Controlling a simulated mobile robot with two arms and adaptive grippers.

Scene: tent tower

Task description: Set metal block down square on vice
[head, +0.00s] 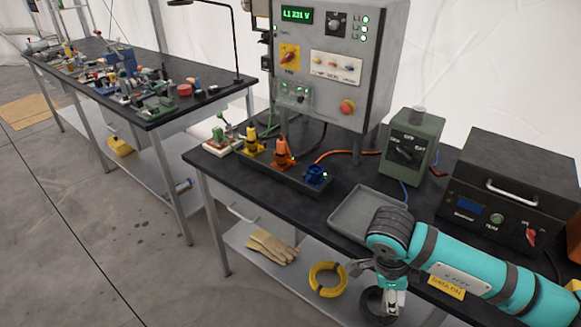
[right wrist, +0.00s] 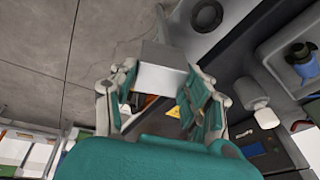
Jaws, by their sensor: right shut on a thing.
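The metal block (right wrist: 160,72) is a plain light-grey block held between the fingers of my right gripper (right wrist: 155,97) in the right wrist view. One block end sticks out past the fingertips, above the grey floor. In the head view my right gripper (head: 385,284) hangs at the front edge of the near bench, beside a grey tray. The block is hard to make out there. I cannot pick out the vice for certain; a green tool (head: 157,108) and a blue one (head: 118,72) stand among the clutter on the far bench. My left gripper is not in view.
The near bench (head: 250,172) holds the tray (head: 345,212), a green box (head: 410,145), a dark power unit (head: 510,185), a control panel (head: 335,60) and coloured connectors. Gloves (head: 270,246) and a yellow coil (head: 327,279) lie on its shelf. Floor (head: 110,225) at left is clear.

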